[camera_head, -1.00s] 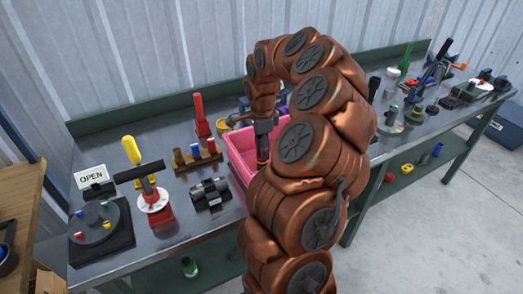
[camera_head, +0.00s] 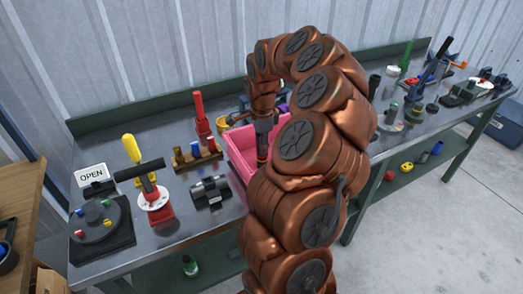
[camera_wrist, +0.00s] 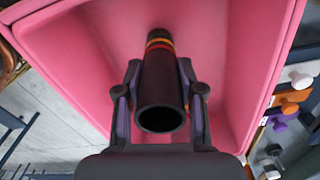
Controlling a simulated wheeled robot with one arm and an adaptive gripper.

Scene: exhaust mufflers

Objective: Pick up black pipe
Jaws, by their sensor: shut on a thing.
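The black pipe (camera_wrist: 161,85) with orange and red bands is between the fingers of my gripper (camera_wrist: 161,100) in the wrist view. The fingers press on it from both sides, and its open end faces the camera. Its far, banded end points down into the pink bin. In the head view my gripper (camera_head: 263,140) is over the pink bin (camera_head: 240,150), and the pipe's banded part shows just below it. My arm hides the right part of the bin. I cannot tell whether the pipe touches the bin floor.
Left of the bin on the bench stand a black fixture (camera_head: 211,191), a wooden rack with colored pegs (camera_head: 197,160) and a red stand with a black pipe (camera_head: 158,208). Several parts and tools crowd the right of the bench. The bin's walls surround the gripper.

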